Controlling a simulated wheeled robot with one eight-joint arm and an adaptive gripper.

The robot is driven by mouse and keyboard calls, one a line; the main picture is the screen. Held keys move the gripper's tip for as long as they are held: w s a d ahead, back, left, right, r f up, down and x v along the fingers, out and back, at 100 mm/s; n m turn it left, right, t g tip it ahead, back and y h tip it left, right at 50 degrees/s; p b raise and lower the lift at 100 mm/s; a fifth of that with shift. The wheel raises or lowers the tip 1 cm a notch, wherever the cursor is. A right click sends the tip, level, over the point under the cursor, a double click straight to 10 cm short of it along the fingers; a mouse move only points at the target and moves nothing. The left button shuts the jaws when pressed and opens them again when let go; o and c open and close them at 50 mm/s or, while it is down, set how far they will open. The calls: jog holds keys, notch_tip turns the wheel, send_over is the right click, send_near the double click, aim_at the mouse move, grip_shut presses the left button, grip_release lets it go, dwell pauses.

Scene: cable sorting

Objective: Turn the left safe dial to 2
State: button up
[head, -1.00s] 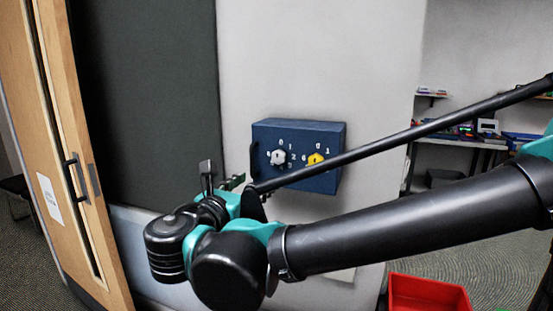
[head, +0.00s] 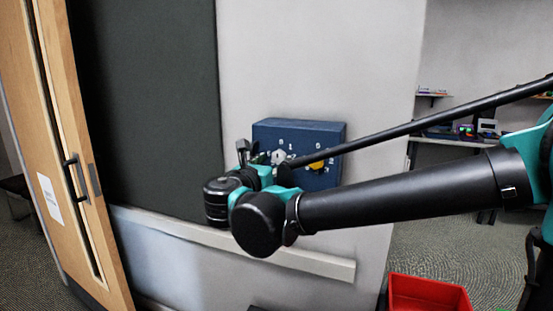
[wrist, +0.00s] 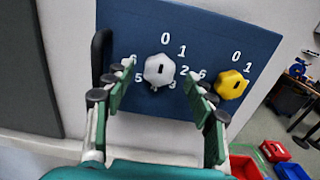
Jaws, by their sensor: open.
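The blue safe (head: 318,133) is mounted on the pale wall and carries two dials. The left dial (wrist: 159,70) is a light grey hexagonal knob with a dark slot, ringed by white numbers; 0, 1 and 2 are legible at its top and right. It also shows in the head view (head: 279,156). The right dial (wrist: 231,84) is yellow. My gripper (wrist: 158,88) is open and empty, its green fingers spread to either side of the grey dial in the wrist view, apparently not touching it. My arm hides the safe's lower left in the head view.
A black handle (wrist: 101,55) sits at the safe's left edge. A dark board (head: 145,105) and a wooden door (head: 75,150) are to the left. A red bin (head: 428,294) is on the floor at lower right. Shelves stand behind at right.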

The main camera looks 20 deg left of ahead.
aim_at(279, 157)
jog(key=shift+w, duration=1.4)
jog(key=shift+c, duration=0.2)
jog(key=c, duration=1.1)
